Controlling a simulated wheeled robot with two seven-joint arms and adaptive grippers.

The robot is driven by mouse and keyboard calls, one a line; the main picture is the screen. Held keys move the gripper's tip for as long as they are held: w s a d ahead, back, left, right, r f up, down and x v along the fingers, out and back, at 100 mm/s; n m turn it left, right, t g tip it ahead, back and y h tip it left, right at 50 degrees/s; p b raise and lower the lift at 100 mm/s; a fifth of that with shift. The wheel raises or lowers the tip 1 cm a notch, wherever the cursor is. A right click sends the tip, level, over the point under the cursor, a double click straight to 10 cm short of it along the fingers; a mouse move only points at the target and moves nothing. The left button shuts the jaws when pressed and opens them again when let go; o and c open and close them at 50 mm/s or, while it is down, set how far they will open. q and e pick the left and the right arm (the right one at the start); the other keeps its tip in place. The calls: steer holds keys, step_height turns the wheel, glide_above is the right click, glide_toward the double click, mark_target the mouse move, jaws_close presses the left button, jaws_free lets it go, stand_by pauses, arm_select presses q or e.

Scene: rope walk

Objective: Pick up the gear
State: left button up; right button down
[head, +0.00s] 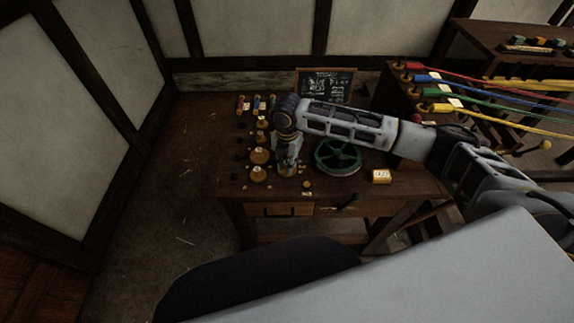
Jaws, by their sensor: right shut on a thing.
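My right gripper (287,171) points down over the left part of the dark wooden table (215,182). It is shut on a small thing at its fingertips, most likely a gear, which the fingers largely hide. I cannot tell whether that thing touches the tabletop. Just left of the gripper is a row of round tan pieces, including a near one (258,174) and one behind it (260,156). They look like gears or knobs, but are too small to tell. My left gripper is out of view.
A green spoked wheel (338,157) lies right of the gripper. Colored ropes (490,92) stretch at the right. A small tan piece (306,185) sits near the front edge.

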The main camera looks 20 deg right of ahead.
mark_target(287, 162)
step_height(287, 162, up, 7)
steer(key=shift+r, duration=1)
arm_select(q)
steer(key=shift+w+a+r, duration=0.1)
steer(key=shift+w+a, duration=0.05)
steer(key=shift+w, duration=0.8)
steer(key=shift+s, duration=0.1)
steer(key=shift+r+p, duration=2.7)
arm_select(e)
steer(key=shift+r, duration=1.95)
